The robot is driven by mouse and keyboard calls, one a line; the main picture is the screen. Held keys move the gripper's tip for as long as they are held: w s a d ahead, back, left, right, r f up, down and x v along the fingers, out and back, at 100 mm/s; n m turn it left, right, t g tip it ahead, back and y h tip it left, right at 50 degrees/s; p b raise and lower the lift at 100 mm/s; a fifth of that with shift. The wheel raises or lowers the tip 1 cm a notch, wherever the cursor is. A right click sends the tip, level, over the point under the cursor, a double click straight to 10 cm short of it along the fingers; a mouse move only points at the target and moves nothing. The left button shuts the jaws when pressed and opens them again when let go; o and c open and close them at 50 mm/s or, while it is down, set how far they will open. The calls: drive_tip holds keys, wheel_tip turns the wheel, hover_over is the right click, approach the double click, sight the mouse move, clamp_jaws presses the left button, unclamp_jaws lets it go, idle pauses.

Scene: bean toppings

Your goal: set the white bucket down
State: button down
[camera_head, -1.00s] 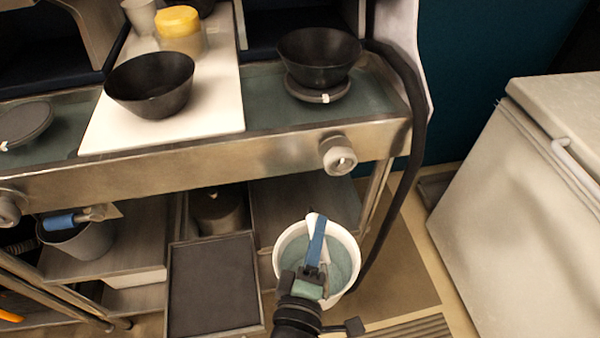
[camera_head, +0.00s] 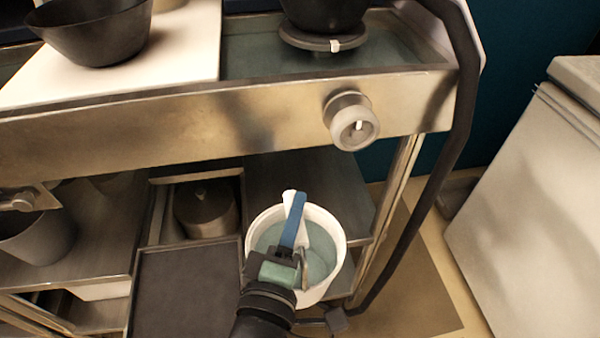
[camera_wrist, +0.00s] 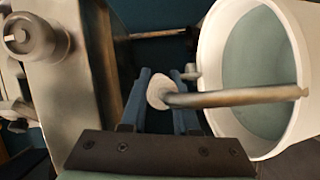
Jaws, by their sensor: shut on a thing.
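The white bucket (camera_head: 338,242) shows at the lower middle of the head view, with a grey-green inside.
A steel counter with a knob (camera_head: 352,122) overhangs behind the bucket. A dark-topped drawer (camera_head: 187,290) is to the left, with a metal pot (camera_head: 206,208) behind it. A black hose (camera_head: 445,170) runs down at the right. Open floor (camera_head: 415,280) lies before the white chest (camera_head: 540,220).

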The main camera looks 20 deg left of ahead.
drive_tip(key=f+b+x, duration=0.1)
drive_tip(key=b+x, duration=0.4)
drive_tip(key=x, duration=1.3)
drive_tip(key=shift+a, duration=0.15)
drive_tip(key=shift+f, duration=0.1)
drive_tip(key=c, duration=0.9)
unclamp_jaws()
drive_tip(key=shift+f, duration=0.4)
drive_tip(key=shift+o, duration=1.2)
drive_tip(key=p+v, duration=0.3)
drive_tip(key=v, duration=0.9)
